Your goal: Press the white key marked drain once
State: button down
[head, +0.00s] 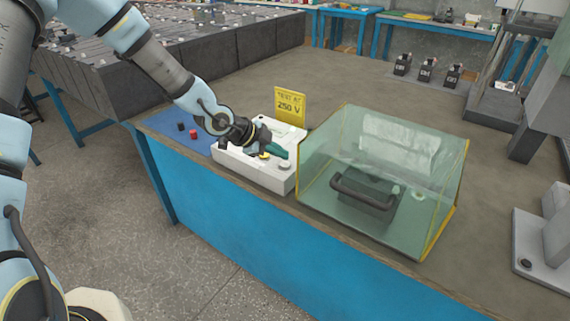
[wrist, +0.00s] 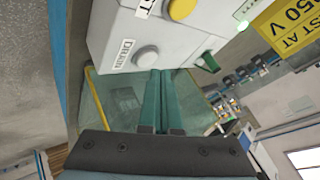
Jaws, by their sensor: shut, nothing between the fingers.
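The white key (wrist: 145,57) is a round button on the pale tester box (wrist: 190,45), beside a label reading "Drain" (wrist: 123,53). In the head view the white key (head: 284,164) sits near the right end of the box (head: 240,167). A yellow key (wrist: 181,9) is beside it, with its label partly cut off. My gripper (wrist: 162,74) has its green fingers together and empty, with the tips close to the white key in the wrist picture. I cannot tell whether they touch the box. In the head view my gripper (head: 281,152) is over the box.
A yellow sign reading "Test at 250 V" (head: 290,106) stands behind the box. A clear cover with yellow edges (head: 437,235) stands just right of it, over a dark handled block (head: 365,194). Red and black terminals (head: 193,134) are on the blue mat at left.

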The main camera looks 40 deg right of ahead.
aim_at(281, 164)
jog(key=shift+f, duration=0.15)
jog(key=shift+f, duration=0.25)
jog(key=shift+f+b, duration=0.4)
jog(key=shift+b, duration=0.2)
dwell(0.3)
dwell(0.4)
jog(key=shift+r+p, duration=0.75)
jog(key=shift+r, duration=0.05)
jog(key=shift+r, duration=0.1)
notch_tip(281, 164, up, 5)
jog(key=p, duration=0.4)
dwell(0.6)
